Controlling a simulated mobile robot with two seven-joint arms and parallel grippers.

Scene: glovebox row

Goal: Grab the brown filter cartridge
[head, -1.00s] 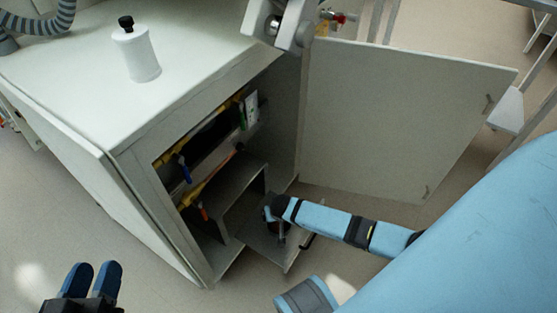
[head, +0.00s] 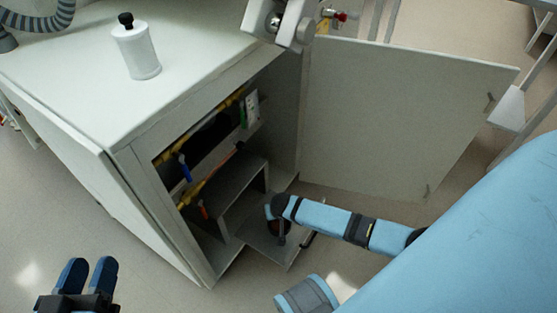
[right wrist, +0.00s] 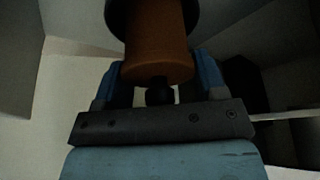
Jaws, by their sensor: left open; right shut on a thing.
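The brown filter cartridge (right wrist: 158,48) shows in the right wrist view as an orange-brown cylinder with a dark knob at its near end and a dark rim at its far end. My right gripper (right wrist: 160,72) is shut on it, one blue finger on each side. In the head view my right arm reaches to the low front of the open cabinet, and the gripper and cartridge there are small, dark and partly hidden. My left gripper (head: 88,272) is open and empty at the lower left of the head view, over the floor outside the cabinet.
The cabinet (head: 135,160) holds a grey shelf riser (head: 235,185) and dark items with blue and red handles. Its door (head: 395,120) stands open to the right. A white bottle (head: 138,52) stands on top. The floor in front is clear.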

